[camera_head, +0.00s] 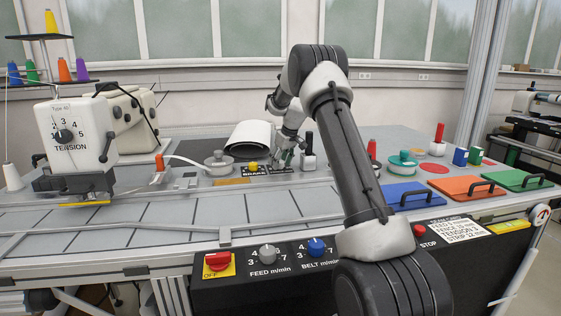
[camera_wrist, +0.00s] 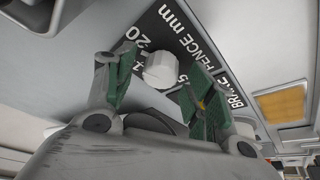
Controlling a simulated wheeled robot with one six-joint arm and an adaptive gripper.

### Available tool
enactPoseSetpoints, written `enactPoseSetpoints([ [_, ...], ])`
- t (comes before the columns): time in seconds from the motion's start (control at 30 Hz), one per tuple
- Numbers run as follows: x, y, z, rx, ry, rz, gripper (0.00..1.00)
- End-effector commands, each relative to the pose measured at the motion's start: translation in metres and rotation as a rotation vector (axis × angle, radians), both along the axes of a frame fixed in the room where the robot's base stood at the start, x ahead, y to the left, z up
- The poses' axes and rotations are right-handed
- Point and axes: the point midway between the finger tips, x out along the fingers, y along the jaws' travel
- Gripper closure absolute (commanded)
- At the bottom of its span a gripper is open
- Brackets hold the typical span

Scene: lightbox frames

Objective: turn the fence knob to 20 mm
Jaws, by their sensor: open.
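The fence knob (camera_wrist: 160,70) is a pale faceted knob on a black plate lettered "FENCE mm" in the wrist view. A "20" shows on the plate to its upper left, with other numbers partly covered. The knob's pointer cannot be made out. My gripper (camera_wrist: 158,76) is open, with one green-padded finger on each side of the knob. Whether the pads touch it cannot be told. In the head view my gripper (camera_head: 286,158) is low over the bench beside the "BRAKE" plate (camera_head: 254,172), and hides the fence knob there.
A yellow brake knob (camera_head: 253,166) stands close left of my gripper. A black-handled post (camera_head: 308,150) stands close right. FEED (camera_head: 267,253) and BELT (camera_head: 316,246) knobs are on the front panel.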

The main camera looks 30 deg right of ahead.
Motion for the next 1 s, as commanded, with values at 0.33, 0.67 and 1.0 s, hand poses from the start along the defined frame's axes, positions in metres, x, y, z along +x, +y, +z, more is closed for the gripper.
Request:
enactPoseSetpoints([
  [0.33,-0.0002,-0.0001,0.0002,0.0,0.0,0.0,0.91],
  [0.67,-0.0009,0.0019,-0.0004,-0.002,0.003,-0.205,0.91],
  [1.0,-0.0004,0.002,0.0001,-0.001,0.001,-0.393,0.91],
])
